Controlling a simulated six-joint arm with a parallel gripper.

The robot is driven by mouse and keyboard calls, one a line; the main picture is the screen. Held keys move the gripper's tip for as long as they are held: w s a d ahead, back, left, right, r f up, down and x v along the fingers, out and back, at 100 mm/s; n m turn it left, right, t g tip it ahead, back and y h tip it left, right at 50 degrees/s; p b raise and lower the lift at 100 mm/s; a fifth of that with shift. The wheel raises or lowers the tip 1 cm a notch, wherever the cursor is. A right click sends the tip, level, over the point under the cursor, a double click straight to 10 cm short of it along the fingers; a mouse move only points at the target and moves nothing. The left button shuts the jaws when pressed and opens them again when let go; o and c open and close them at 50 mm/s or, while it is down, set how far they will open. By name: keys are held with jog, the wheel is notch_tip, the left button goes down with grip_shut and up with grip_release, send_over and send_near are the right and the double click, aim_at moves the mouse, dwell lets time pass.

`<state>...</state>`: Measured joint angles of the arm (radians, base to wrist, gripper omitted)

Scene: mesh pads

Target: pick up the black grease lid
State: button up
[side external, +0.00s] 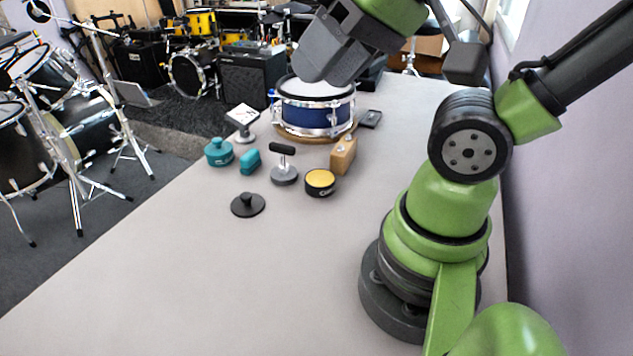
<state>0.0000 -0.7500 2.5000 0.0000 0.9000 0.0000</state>
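The black grease lid (248,205), a flat black disc with a small upright knob, lies on the grey table, nearest the front of the group of small objects. My gripper (330,52) is a dark grey block at the top of the side external view. It is high above the table, above and to the right of the lid and well apart from it. Its fingertips cannot be made out, so I cannot tell whether it is open or shut. Nothing is visibly held.
Behind the lid are a teal lidded pot (219,152), a teal block (250,162), a grey T-handled piece (284,165), a yellow-topped black tin (320,182) and a wooden block (343,155). A blue snare drum (315,108) stands farther back. The front table (220,290) is clear.

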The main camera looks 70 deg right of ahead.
dwell(0.4)
jog(key=o, duration=1.1)
jog(key=shift+o, duration=0.2)
jog(key=n+g+h, duration=0.2)
jog(key=n+g, duration=0.5)
jog(key=n, duration=0.4)
send_over(248, 195)
notch_tip(248, 195, down, 25)
jog(key=shift+f, duration=0.15)
jog(key=shift+w+f, duration=0.1)
jog(key=shift+f, duration=2.8)
